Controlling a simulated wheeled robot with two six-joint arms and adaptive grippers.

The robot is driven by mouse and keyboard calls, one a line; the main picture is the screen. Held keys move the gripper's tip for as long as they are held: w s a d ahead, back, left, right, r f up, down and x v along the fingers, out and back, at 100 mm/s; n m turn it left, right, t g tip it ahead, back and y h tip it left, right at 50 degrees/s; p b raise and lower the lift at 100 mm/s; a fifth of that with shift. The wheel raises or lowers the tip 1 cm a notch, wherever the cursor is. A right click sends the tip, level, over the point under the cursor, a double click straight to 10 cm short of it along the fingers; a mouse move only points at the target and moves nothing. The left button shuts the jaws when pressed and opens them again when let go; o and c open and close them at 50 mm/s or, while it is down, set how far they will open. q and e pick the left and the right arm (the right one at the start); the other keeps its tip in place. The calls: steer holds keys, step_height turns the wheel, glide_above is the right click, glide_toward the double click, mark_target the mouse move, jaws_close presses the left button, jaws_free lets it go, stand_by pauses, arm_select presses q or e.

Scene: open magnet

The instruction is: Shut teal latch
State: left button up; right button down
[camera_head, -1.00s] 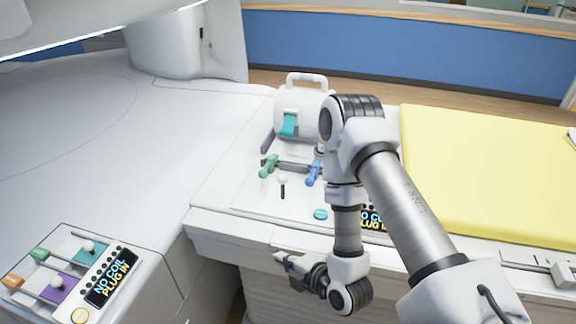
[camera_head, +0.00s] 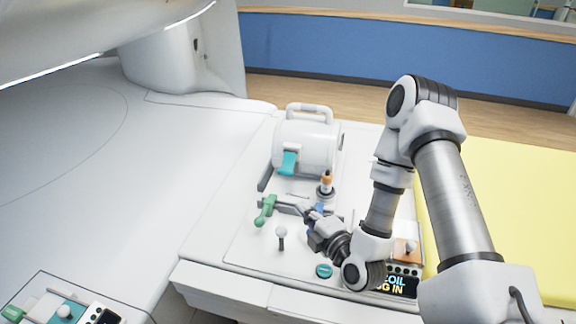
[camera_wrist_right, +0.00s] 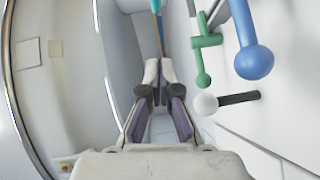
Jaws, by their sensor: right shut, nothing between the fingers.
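The teal latch (camera_head: 288,163) is a flap on the front of a white rounded housing with a top handle (camera_head: 308,150). It hangs down and sticks out from the housing. A teal strip, likely the latch, shows at the top of the right wrist view (camera_wrist_right: 157,8). My right gripper (camera_head: 308,209) is shut and empty over the panel, in front of the housing and apart from the latch. It also shows in the right wrist view (camera_wrist_right: 158,68). My left gripper is not in view.
An orange-topped post (camera_head: 326,183) stands beside the housing. A yellow pad (camera_head: 500,180) lies to the right. The white surface at left is clear.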

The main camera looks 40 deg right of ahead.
steer(key=p, duration=0.2)
glide_toward(281, 174)
steer(key=w+a, duration=0.3)
steer(key=w+d+p, duration=0.1)
steer(key=w+d, duration=0.1)
steer(key=shift+w+d, duration=0.3)
steer(key=shift+w+d+f, duration=0.2)
steer(key=shift+w+d, duration=0.05)
steer(key=shift+d, duration=0.15)
steer(key=shift+f, duration=0.1)
